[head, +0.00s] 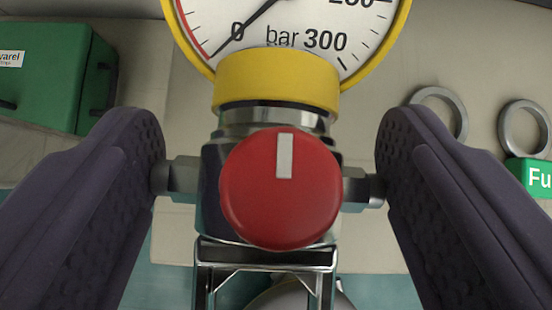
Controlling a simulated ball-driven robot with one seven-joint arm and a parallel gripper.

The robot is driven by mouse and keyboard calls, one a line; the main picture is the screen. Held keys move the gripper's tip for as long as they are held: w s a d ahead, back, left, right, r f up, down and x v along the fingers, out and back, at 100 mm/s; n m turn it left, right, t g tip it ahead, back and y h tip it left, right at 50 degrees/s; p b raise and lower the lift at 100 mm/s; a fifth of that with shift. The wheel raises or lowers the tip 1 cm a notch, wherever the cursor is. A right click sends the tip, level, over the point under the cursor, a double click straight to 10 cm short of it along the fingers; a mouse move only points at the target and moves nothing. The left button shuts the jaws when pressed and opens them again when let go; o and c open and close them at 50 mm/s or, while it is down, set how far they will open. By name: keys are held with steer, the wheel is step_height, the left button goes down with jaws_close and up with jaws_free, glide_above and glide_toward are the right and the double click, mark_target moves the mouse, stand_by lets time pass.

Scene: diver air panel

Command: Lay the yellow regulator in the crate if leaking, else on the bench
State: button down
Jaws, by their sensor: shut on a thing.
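The yellow regulator (277,82) is upright in the middle of the head view, with a yellow collar, a metal body and a round red knob (280,205) facing me. The knob's white mark points up. Its white gauge (300,20) is cut off at the top edge; the black needle's tip lies close to the 0. My gripper (272,183) is shut on the regulator, one dark pad at each metal side stub. I cannot identify the crate or the bench for certain.
A metal frame (265,256) is directly below the regulator; contact is unclear. A green box (50,75) with a white label is at upper left. A beige surface (375,235) lies behind.

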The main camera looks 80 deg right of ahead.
mark_target(283, 8)
steer(key=shift+w+d+f, duration=0.1)
steer(key=shift+w+d, duration=1)
steer(key=shift+d, duration=0.25)
steer(key=shift+w+d+f, duration=0.1)
steer(key=shift+w+d, duration=0.95)
steer(key=shift+d, duration=0.3)
steer(key=shift+f+b, duration=0.3)
steer(key=shift+f, duration=0.15)
steer(key=shift+r, duration=0.15)
steer(key=shift+s+a, duration=0.1)
steer(key=shift+a, duration=0.05)
steer(key=shift+f, duration=0.2)
steer(key=shift+f+b, duration=0.65)
steer(key=shift+b, duration=0.15)
steer(key=shift+f+b, duration=0.4)
steer(key=shift+b, duration=0.1)
steer(key=shift+f, duration=0.3)
steer(key=shift+f+b, duration=0.45)
steer(key=shift+b, duration=0.35)
